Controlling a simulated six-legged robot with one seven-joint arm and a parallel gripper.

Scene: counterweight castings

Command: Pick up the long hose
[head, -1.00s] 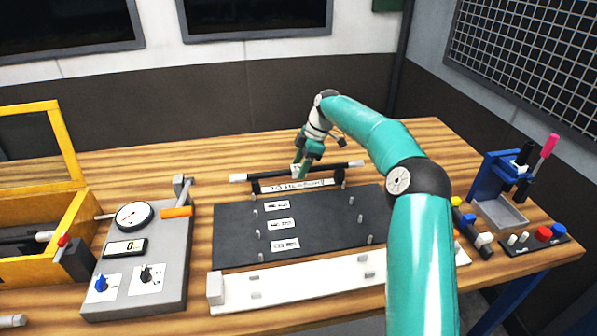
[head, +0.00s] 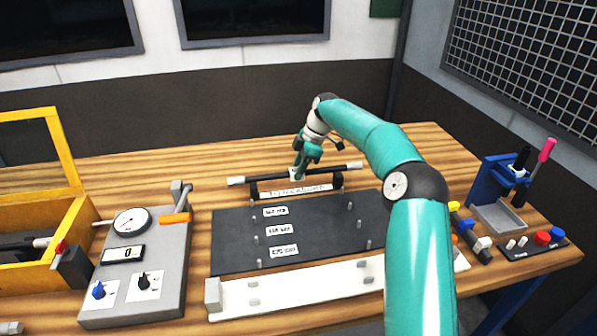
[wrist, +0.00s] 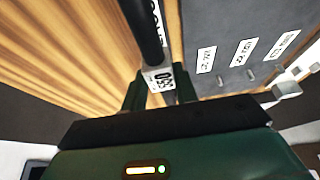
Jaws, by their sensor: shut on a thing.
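The long hose (head: 266,178) is a black rod-like length with pale ends and a white label band near its middle. It lies across a low black rack with a white label strip (head: 292,191) at the back of the bench. My gripper (head: 297,174) is over the middle of the hose, with its fingers shut on the labelled part. In the wrist view the hose (wrist: 143,30) runs up from between the green fingers (wrist: 158,90), and the label reads something like 550. I cannot tell whether the hose is clear of the rack.
A dark mat (head: 240,232) with pegs and labels lies in front of the rack, then a white rail (head: 300,287). A grey gauge panel (head: 172,262) and yellow case (head: 72,228) stand left. A blue stand (head: 487,183) and coloured knobs (head: 543,238) are right.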

